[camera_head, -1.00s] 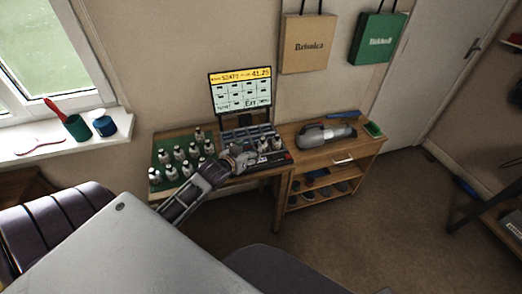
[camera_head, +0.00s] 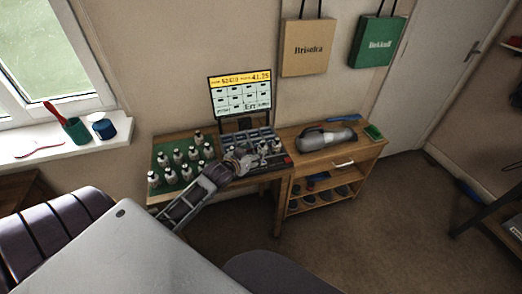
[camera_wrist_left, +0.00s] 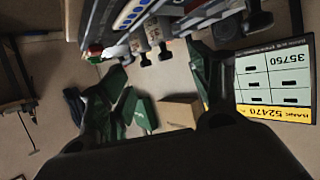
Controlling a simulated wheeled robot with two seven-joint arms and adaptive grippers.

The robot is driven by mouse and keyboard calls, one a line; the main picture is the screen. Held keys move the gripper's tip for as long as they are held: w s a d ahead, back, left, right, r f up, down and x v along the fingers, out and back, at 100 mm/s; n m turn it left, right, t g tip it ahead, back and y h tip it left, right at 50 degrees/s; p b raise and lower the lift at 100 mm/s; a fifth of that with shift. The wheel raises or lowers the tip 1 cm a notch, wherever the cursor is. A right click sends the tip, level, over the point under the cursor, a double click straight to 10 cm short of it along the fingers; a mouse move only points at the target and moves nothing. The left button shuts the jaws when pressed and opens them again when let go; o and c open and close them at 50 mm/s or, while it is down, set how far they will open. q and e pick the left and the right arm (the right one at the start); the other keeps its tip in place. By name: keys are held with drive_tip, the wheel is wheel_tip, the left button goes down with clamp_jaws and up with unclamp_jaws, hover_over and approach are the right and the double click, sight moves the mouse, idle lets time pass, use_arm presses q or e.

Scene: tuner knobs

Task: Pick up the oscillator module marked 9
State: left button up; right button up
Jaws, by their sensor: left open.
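Several small white-topped modules stand upright on a green mat (camera_head: 160,163) at the left of the desk; one is at the front left (camera_head: 153,179). A few more, such as this module (camera_head: 262,147), stand at the dark rack (camera_head: 240,135). Their markings are too small to read, so I cannot tell which is marked 9. My left gripper (camera_head: 241,160) is at the rack's front, left of those modules. In the left wrist view its dark fingers (camera_wrist_left: 158,100) are spread apart with no module between them. Modules (camera_wrist_left: 151,38) show upside down beyond them. My right gripper is not in view.
A screen (camera_head: 241,94) stands behind the rack. A grey handheld appliance (camera_head: 325,137) lies on the wooden cabinet (camera_head: 345,152) to the right. The window sill at left holds a green cup (camera_head: 76,129) and a blue pot (camera_head: 104,127).

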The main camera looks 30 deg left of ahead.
sight(259, 148)
use_arm(q)
drive_tip(key=shift+x, duration=1.4)
drive_tip(key=shift+w+a+f, duration=0.1)
drive_tip(key=shift+w+f, duration=0.1)
drive_tip(key=shift+w, duration=0.4)
drive_tip(key=shift+w+f, duration=0.1)
drive_tip(key=shift+w, duration=0.2)
drive_tip(key=shift+w+f, duration=0.3)
drive_tip(key=shift+w, duration=0.45)
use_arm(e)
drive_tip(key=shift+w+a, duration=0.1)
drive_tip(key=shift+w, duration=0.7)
use_arm(q)
drive_tip(key=shift+a, duration=0.1)
